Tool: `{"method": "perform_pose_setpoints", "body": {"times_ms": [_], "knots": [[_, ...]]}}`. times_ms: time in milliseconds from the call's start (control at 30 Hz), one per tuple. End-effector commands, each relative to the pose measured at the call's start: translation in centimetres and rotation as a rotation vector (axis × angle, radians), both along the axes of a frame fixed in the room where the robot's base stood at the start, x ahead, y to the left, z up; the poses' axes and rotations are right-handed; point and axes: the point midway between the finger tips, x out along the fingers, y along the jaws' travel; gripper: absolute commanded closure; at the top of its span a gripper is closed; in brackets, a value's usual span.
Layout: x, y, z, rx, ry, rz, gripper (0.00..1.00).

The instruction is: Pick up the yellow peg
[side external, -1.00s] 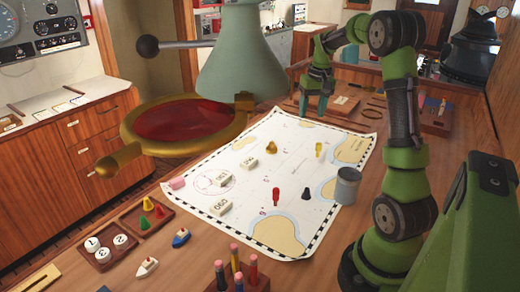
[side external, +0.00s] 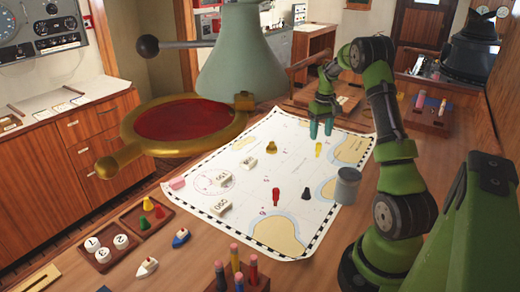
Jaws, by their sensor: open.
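The yellow peg (side external: 318,150) lies or stands on the white chart (side external: 290,170), near its far right part; its exact pose is too small to tell. My gripper (side external: 320,133) is open with its teal fingers pointing down, just above and behind the yellow peg in the picture. The fingers appear apart from the peg, with nothing between them.
A red peg (side external: 276,197), a black piece (side external: 306,194) and a brown-gold piece (side external: 271,147) are on the chart. A grey can (side external: 347,186) stands at its right edge. White numbered blocks (side external: 221,208) lie left. A big brass-rimmed lens (side external: 180,120) overhangs the left side.

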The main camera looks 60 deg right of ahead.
Motion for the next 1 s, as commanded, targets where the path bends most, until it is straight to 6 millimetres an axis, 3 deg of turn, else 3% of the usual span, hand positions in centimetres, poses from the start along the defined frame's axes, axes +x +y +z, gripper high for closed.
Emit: {"method": "perform_pose_setpoints", "body": {"times_ms": [167, 500, 767, 1000], "knots": [[0.0, 0.0, -1.2, 0.001, 0.001, 0.0, 0.46], [0.0, 0.0, -5.6, 0.001, -0.001, 0.0, 0.46], [0.0, 0.0, -6.0, 0.0, -0.001, -0.001, 0.46], [0.0, 0.0, -5.9, -0.001, -0.001, 0.0, 0.8]]}}
